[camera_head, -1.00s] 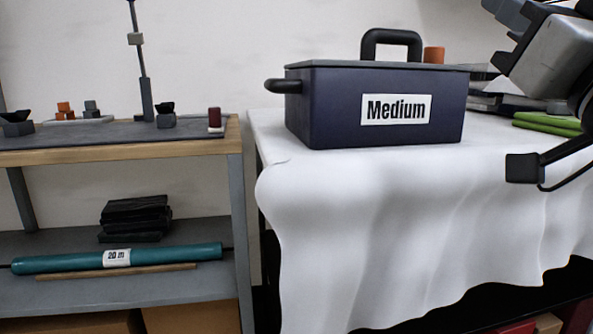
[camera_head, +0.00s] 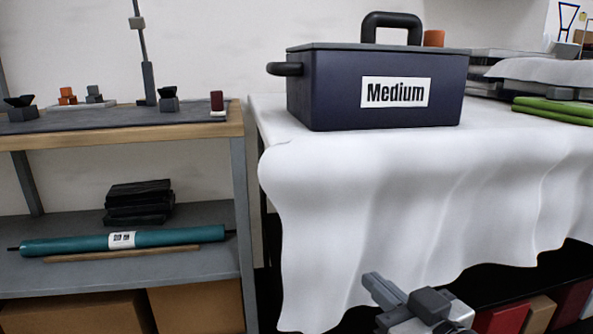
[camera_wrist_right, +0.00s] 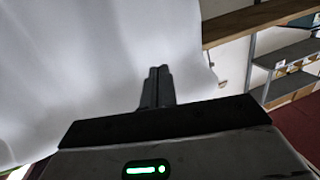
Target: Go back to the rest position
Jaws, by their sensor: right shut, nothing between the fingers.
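My right gripper (camera_head: 380,290) is low in the head view, in front of the hanging white cloth and well below the table top. Its fingers are together and hold nothing. In the right wrist view the closed fingers (camera_wrist_right: 157,88) point ahead at the white cloth, with no object between them. My left gripper is not in view. A dark blue box (camera_head: 385,100) labelled "Medium", with a black handle on its lid, stands on the cloth-covered table (camera_head: 480,145), apart from the gripper.
A shelf unit with a wooden edge (camera_head: 120,138) stands at left. A teal roll (camera_head: 80,243) and a black stack (camera_head: 138,202) lie on its lower shelf. Folded green cloth (camera_head: 555,110) lies at right on the table. Red and brown boxes (camera_head: 503,318) stand under it.

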